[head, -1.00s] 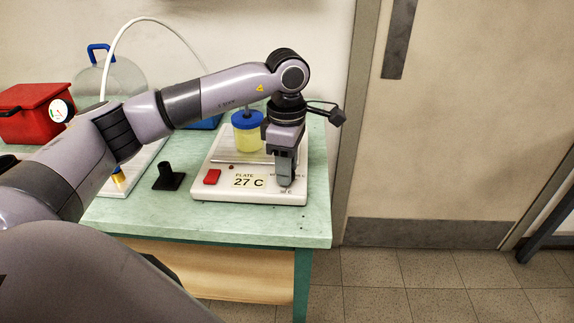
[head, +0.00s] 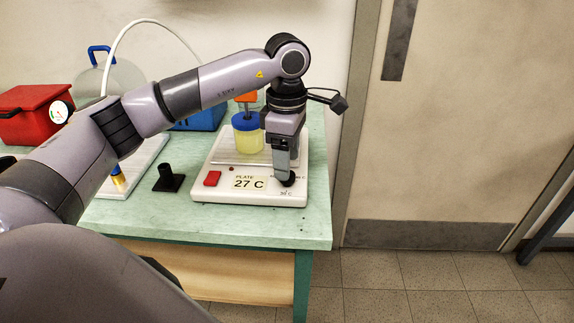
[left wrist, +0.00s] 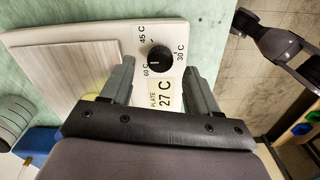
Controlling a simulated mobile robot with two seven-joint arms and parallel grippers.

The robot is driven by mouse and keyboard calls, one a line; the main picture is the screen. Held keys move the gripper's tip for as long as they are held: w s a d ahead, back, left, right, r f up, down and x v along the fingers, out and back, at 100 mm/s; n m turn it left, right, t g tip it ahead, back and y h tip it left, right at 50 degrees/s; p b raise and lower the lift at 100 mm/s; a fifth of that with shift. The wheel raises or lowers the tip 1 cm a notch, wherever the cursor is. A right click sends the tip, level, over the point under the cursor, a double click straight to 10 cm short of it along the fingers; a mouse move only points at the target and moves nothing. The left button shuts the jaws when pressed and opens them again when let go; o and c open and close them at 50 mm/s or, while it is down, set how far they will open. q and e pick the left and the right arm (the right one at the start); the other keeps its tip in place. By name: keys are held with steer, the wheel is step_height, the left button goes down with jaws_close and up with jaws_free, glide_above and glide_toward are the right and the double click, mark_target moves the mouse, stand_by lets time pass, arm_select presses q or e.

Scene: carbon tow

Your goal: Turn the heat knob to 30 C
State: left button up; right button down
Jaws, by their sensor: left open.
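The hot plate (head: 215,192) is a white box on the green bench, with a display label reading PLATE 27 C (head: 249,183). Its black heat knob (head: 289,181) is at the front right corner. In the left wrist view the knob (left wrist: 160,57) has 30 C, 45 C and 60 C printed around it, and its pale mark appears to face the 60 C side. My left gripper (head: 284,177) is open, pointing down just above the knob. In the left wrist view its fingers (left wrist: 158,72) are on either side of the knob, apart from it.
A blue-lidded jar (head: 248,133) with yellow liquid stands on the plate. A red switch (head: 212,178) is at its front left. A black stand (head: 168,179), a red box (head: 32,112) and a clear vessel (head: 118,75) are farther left. The bench edge is close in front.

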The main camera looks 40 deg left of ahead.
arm_select(q)
steer(key=shift+r, duration=2.3)
steer(key=shift+s, duration=0.1)
